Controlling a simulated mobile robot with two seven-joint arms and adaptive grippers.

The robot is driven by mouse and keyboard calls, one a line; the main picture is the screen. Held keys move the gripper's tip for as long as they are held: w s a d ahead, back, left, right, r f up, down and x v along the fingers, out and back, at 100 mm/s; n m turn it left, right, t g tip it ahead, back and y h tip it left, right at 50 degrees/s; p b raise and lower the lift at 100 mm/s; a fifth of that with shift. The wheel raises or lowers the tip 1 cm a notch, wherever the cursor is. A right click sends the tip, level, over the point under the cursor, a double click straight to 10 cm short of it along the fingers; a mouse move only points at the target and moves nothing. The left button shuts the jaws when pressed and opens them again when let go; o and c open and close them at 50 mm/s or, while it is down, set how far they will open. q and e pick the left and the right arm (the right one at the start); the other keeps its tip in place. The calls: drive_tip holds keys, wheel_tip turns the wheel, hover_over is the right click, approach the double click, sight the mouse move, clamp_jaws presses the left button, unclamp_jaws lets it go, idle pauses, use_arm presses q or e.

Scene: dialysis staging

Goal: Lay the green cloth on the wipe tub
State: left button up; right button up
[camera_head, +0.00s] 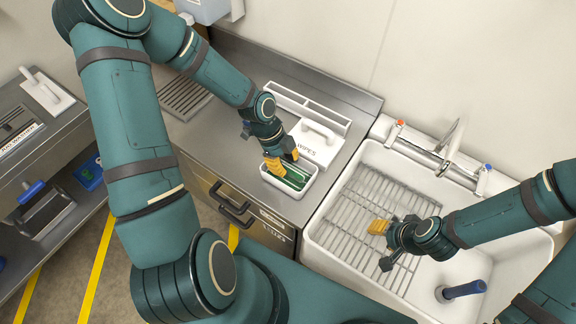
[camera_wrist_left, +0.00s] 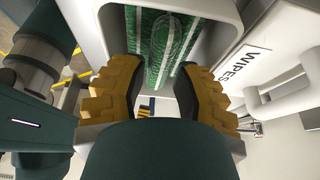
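The green cloth (camera_head: 292,180) lies inside a small open white bin (camera_head: 283,193) at the front edge of the steel counter. My left gripper (camera_head: 281,160) reaches down over this bin. In the left wrist view its yellow fingers (camera_wrist_left: 158,90) stand wide apart and empty, with the patterned green cloth (camera_wrist_left: 165,38) beyond them. The white wipe tub (camera_head: 312,150), marked WIPES, stands just behind and right of the bin, with a handle on its lid; its label side also shows in the left wrist view (camera_wrist_left: 262,48). My right gripper (camera_head: 378,229) hangs over the sink, away from the cloth; its finger gap is unclear.
A long white divided tray (camera_head: 308,108) lies behind the tub against the backsplash. The white sink (camera_head: 330,240) with a wire rack (camera_head: 365,210) and a tap (camera_head: 450,148) is to the right. A lower shelf unit (camera_head: 40,135) stands at the left.

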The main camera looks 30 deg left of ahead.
use_arm(q)
drive_tip(key=p+v, duration=0.2)
drive_tip(key=v, duration=0.7)
drive_tip(key=shift+r, duration=0.35)
